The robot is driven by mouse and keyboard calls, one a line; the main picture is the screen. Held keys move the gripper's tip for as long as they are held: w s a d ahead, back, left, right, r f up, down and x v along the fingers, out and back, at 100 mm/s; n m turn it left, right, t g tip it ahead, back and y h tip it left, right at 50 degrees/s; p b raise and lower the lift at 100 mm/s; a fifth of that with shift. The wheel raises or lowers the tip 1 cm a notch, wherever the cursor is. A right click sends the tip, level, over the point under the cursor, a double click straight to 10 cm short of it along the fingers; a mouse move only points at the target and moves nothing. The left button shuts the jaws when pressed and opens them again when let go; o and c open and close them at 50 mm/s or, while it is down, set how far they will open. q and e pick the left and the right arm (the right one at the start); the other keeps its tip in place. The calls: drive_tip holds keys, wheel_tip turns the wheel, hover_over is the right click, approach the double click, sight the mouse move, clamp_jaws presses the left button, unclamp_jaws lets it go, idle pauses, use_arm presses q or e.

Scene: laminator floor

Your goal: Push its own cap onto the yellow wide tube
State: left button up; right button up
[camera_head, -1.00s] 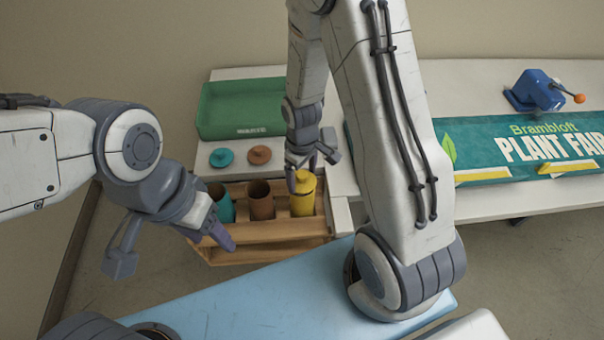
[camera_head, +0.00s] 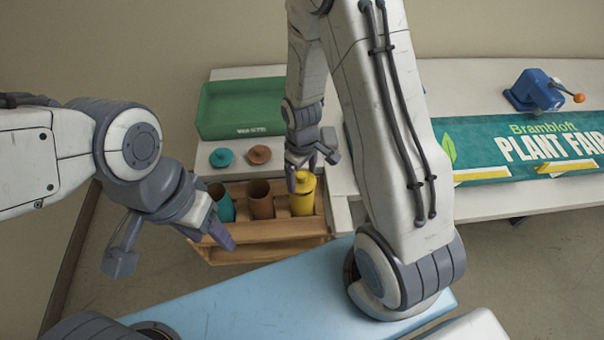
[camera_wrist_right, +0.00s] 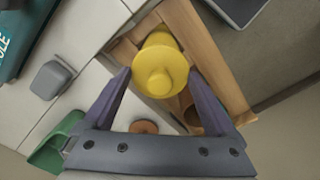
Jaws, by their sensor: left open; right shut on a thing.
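The yellow wide tube (camera_head: 302,206) stands upright in the right-hand place of a wooden rack (camera_head: 262,246). Its yellow cap (camera_head: 307,182), with a round knob, is at the tube's mouth; I cannot tell how far it is seated. My right gripper (camera_head: 304,176) comes down from above and is shut on the cap. In the right wrist view the cap (camera_wrist_right: 160,78) lies between the two purple fingers (camera_wrist_right: 163,92) and hides most of the tube. My left gripper (camera_head: 222,236) is open and empty at the rack's front left.
A teal tube (camera_head: 224,205) and a brown tube (camera_head: 260,203) stand uncapped in the rack. A teal cap (camera_head: 221,158) and a brown cap (camera_head: 259,155) lie on the table behind. A green tray (camera_head: 240,110), a blue device (camera_head: 537,91) and a banner (camera_head: 490,140) are further back.

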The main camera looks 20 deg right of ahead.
drive_tip(key=shift+f+b, duration=0.3)
drive_tip(key=shift+f, duration=0.25)
idle(0.9)
idle(0.7)
drive_tip(key=o, duration=1)
drive_tip(key=shift+c, duration=0.2)
drive_tip(key=shift+r+p, duration=2.75)
drive_tip(key=shift+r, duration=0.3)
drive_tip(key=shift+c, duration=0.3)
